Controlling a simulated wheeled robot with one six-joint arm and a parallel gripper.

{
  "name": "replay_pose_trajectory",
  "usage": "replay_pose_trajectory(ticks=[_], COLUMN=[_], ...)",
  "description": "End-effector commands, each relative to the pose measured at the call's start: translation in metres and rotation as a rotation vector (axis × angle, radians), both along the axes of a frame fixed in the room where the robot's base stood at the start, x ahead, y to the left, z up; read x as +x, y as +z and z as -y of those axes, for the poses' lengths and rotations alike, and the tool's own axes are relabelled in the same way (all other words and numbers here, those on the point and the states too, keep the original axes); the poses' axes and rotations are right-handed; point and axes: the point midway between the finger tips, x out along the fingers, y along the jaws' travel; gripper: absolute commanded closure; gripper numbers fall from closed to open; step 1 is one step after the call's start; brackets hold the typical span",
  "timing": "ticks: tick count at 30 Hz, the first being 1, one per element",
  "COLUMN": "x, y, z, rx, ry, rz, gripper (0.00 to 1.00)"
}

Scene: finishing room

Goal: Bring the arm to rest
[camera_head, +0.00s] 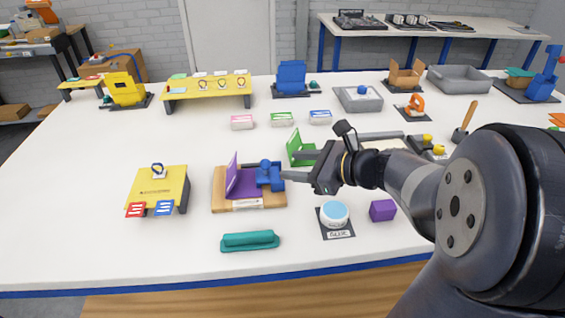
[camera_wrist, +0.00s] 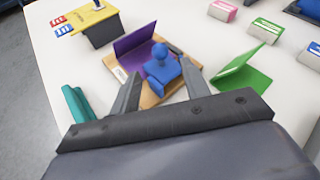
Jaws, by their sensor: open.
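My gripper (camera_head: 297,177) reaches in from the right over the white table (camera_head: 90,232), with its jaws open. In the wrist view my gripper (camera_wrist: 153,61) has its two fingers spread, one to each side of a blue piece with a round knob (camera_wrist: 160,66). In the head view the blue piece (camera_head: 268,177) sits on a wooden board (camera_head: 222,203) beside an upright purple panel (camera_head: 240,184). The fingertips are close to the blue piece; I cannot tell whether they touch it.
A green folded piece (camera_head: 301,149) stands just behind my gripper. A teal bar (camera_head: 250,241) lies near the front edge, and a yellow stand (camera_head: 160,184) is at left.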

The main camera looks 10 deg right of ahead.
Motion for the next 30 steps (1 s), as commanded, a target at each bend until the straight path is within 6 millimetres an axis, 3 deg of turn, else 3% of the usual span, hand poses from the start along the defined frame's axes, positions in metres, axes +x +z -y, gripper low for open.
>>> replay_pose_trajectory(ticks=[6,17,23,30], x=[-0.008,-0.007,0.001,0.023], y=[0.004,0.004,-0.002,-0.017], z=[0.009,0.009,-0.003,-0.032], rx=[0.000,0.001,0.000,0.001], ry=[-0.002,0.001,0.004,0.005], rz=[-0.002,-0.001,-0.002,-0.003], gripper=[0.56,0.56,0.56,0.56])
